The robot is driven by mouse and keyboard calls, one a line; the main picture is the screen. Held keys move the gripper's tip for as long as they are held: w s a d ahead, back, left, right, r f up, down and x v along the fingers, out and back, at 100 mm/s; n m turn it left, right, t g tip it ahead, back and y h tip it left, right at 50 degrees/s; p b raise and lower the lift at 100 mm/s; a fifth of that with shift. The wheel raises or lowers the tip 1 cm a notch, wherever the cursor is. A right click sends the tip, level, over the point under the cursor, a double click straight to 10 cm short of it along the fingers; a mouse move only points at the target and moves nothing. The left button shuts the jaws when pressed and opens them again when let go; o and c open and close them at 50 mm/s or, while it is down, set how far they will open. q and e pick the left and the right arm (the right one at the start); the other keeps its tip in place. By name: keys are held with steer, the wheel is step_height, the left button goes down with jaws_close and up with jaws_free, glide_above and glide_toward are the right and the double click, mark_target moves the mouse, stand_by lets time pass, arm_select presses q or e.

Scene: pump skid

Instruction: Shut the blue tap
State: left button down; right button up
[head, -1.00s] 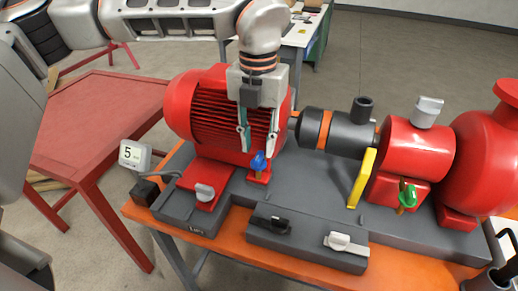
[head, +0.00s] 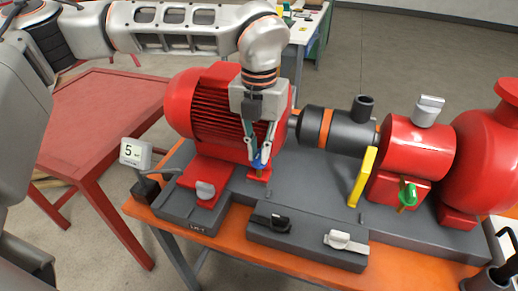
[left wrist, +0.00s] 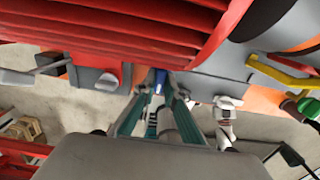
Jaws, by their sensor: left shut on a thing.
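The blue tap (head: 259,162) stands on a small red block at the front of the pump skid, just below the big red motor. It also shows in the left wrist view (left wrist: 160,77), at the far end of my gripper's fingers. My left gripper (head: 259,158) comes down from above, its fingers closed around the blue handle. The fingers cover part of the handle. A brass stem shows below it. My right gripper is in neither view.
The red finned motor (head: 220,112) stands right behind the tap. A grey knob (head: 205,190), a black switch (head: 272,222) and a white switch (head: 346,241) sit along the front. A green tap (head: 408,194) and yellow lever (head: 362,178) are to the right. A small display (head: 135,153) reads 5.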

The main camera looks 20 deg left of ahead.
arm_select(q)
steer(key=shift+m, duration=0.3)
steer(key=m, duration=0.3)
steer(key=shift+r+m+p, duration=0.1)
steer(key=shift+m+p, duration=0.2)
steer(key=m, duration=0.3)
steer(key=shift+m+p, duration=0.3)
steer(key=shift+p, duration=0.05)
steer(key=m+p, duration=0.1)
steer(key=m, duration=0.3)
steer(key=shift+w+m, duration=0.1)
steer(key=shift+m, duration=0.2)
steer(key=m+p, duration=0.1)
steer(key=m, duration=0.2)
steer(key=shift+m, duration=1.3)
